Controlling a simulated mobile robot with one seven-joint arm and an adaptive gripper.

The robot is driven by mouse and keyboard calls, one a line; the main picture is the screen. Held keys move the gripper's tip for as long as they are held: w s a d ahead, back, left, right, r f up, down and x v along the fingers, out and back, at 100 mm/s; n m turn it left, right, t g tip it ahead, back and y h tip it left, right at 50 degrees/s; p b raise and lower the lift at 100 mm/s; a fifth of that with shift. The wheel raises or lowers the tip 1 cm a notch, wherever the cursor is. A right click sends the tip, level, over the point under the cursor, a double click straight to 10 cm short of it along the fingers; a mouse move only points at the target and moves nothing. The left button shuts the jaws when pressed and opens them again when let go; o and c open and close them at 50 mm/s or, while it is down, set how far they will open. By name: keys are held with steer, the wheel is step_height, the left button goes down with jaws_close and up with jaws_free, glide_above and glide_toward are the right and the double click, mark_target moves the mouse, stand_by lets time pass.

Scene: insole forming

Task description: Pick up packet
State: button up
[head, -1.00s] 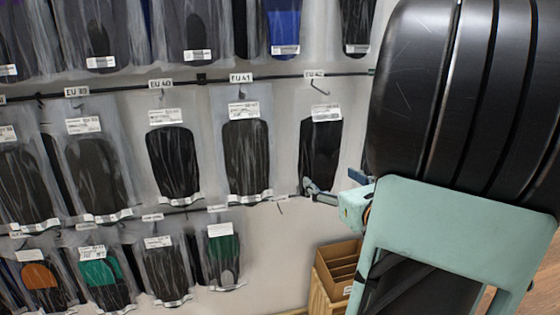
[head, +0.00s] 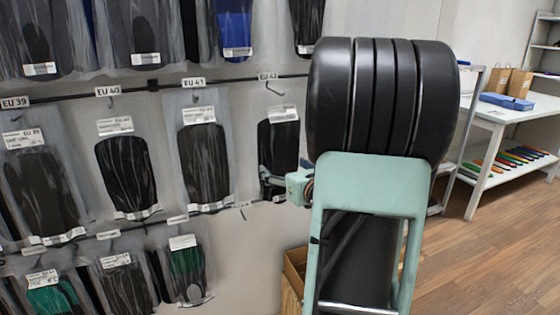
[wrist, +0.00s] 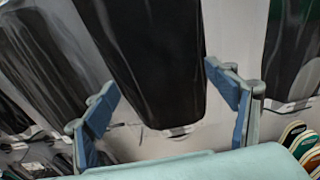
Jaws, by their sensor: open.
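A black insole packet (head: 280,150) with a white label hangs under the EU 42 tag on the wall rail. My gripper (head: 284,174) is at its lower part in the head view, and my arm hides some of the space beside it. In the wrist view a black packet (wrist: 152,55) hangs between the two spread blue-padded fingers of my gripper (wrist: 163,86). Its bottom edge with a pale strip reaches down between the fingers. The fingers look apart from it, one on each side, and the gripper is open and empty.
Neighbouring packets hang close by, such as the EU 41 packet (head: 206,160) and the EU 40 packet (head: 127,172). A lower row hangs beneath. A cardboard box (head: 295,268) stands below. A white table (head: 530,115) is at the right, with open wooden floor (head: 470,260) before it.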

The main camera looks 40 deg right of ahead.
steer(key=shift+w, duration=0.1)
steer(key=shift+c, duration=0.3)
steer(key=c, duration=1.2)
steer(key=shift+c, duration=0.2)
steer(key=shift+r, duration=0.15)
